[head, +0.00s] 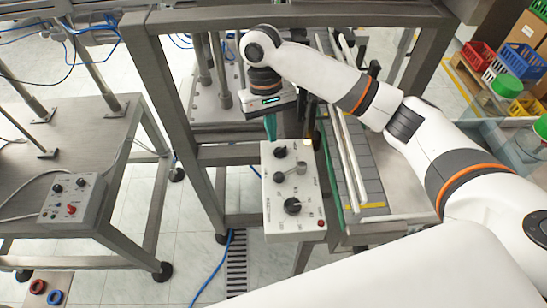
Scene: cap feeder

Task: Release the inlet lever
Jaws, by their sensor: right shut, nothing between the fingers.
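My right gripper (270,122) points down just behind the top edge of the grey control box (278,215). It is shut and empty, and its fingers show only in part. The control box has several black knobs on its face and a small red button near its lower right corner. I cannot tell whether this is the inlet lever; no other lever shows clearly, and the area behind the gripper is partly hidden. My left gripper is not in view.
A steel frame (170,95) surrounds the work area. A conveyor with white rails (352,165) runs beside the control box, under my right arm. A steel table (75,125) with a second control box (72,198) stands at the left. Coloured crates (479,58) stand at the upper right.

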